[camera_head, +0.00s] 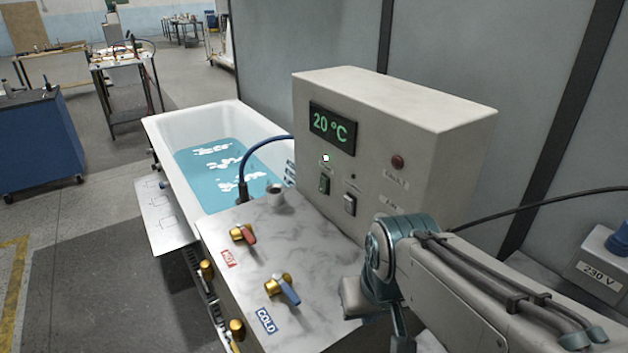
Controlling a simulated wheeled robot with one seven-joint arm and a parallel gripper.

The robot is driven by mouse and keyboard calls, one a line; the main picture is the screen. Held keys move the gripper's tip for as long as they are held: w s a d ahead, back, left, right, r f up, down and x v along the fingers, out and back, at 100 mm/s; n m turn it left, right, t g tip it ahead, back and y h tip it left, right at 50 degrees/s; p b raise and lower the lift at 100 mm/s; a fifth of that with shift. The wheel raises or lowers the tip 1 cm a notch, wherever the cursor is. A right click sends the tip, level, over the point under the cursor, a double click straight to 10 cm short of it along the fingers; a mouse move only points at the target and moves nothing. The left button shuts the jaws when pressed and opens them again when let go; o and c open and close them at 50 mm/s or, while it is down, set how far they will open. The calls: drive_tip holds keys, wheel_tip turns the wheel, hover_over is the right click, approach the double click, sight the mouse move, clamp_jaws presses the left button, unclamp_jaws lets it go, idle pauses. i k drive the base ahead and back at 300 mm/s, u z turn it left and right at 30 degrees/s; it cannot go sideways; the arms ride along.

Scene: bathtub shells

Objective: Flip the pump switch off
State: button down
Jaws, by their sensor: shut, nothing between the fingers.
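A beige control box (455,135) stands on the marble-look counter behind the taps. A small bright light (325,158) shows above the green switch. My gripper (399,326) is at the bottom edge, below and right of the switches and apart from them. It is shut and empty, with its tips hard to make out.
A display (332,128) reads 20 °C; a red round lamp or button (397,162) sits to its right. HOT (244,235) and COLD (283,289) taps and a small cup (275,195) occupy the counter. A water-filled bathtub (160,125) is left. A 230 V box (597,270) is right.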

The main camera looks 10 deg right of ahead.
sight(323, 187)
drive_tip(key=k, duration=1.1)
drive_tip(key=u, duration=0.7)
drive_tip(key=i, duration=1.25)
drive_tip(key=z, duration=0.15)
